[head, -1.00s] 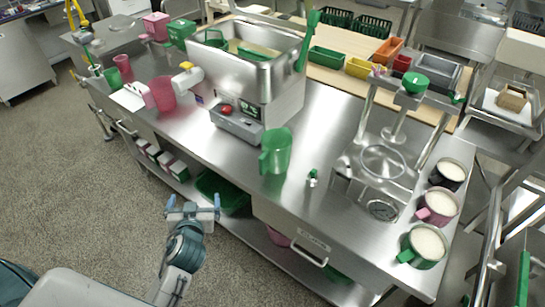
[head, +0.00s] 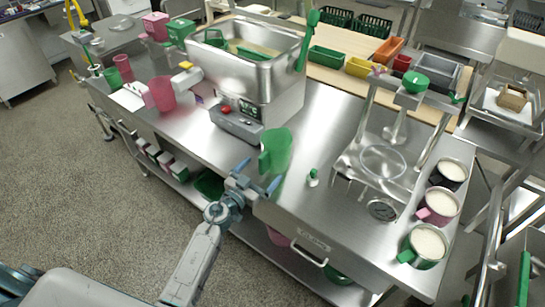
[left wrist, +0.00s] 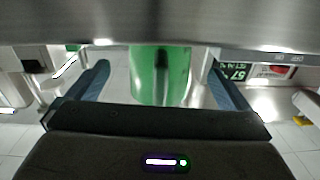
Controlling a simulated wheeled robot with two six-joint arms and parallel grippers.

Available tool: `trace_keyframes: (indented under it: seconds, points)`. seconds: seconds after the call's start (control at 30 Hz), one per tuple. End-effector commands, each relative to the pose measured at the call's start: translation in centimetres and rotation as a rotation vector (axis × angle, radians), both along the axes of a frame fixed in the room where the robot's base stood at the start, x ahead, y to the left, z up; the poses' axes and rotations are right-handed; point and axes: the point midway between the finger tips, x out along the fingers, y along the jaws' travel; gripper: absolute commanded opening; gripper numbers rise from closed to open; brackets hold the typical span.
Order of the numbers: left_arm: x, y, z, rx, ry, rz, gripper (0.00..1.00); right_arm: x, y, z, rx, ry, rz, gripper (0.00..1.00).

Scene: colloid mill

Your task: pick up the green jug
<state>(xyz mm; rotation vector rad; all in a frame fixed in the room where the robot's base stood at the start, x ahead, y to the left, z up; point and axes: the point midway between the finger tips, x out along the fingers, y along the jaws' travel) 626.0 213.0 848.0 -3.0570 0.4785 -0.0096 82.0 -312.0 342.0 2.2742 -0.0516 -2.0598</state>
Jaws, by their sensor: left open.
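The green jug (head: 278,150) stands upright on the steel bench in front of the mill, its handle on the side facing my left gripper. My left gripper (head: 258,176) is open and empty at the bench's front edge, just short of the jug, with its blue fingertips pointing at it. In the left wrist view the jug (left wrist: 150,85) shows between the two spread fingers (left wrist: 158,88), with a gap on both sides. Its far side is hidden. My right gripper is not in view.
The mill's control box (head: 237,124) with a red button stands left of the jug. A small green-topped object (head: 313,178) is on its right, before a metal stand (head: 385,160). Pink jug (head: 162,94) stands further left. Filled jugs (head: 428,243) line the right end.

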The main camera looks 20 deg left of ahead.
Motion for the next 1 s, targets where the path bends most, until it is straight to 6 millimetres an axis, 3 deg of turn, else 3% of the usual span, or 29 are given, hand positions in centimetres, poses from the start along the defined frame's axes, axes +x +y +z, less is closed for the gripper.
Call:
trace_keyframes:
  seconds: [0.43, 0.73, 0.97, 1.0]
  points:
    - [5.0, -1.5, -0.1, 0.0, -0.001, 0.001, 1.0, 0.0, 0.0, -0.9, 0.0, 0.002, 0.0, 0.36]
    - [5.5, -1.7, -0.1, 0.001, 0.0, 0.001, 1.0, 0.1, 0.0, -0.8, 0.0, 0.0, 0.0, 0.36]
    - [5.5, -1.7, -0.1, 0.0, 0.0, 0.001, 0.57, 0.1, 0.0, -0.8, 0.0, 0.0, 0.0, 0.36]
    - [5.5, -1.7, 0.0, 0.001, -0.001, 0.001, 0.56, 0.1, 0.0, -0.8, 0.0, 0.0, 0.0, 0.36]
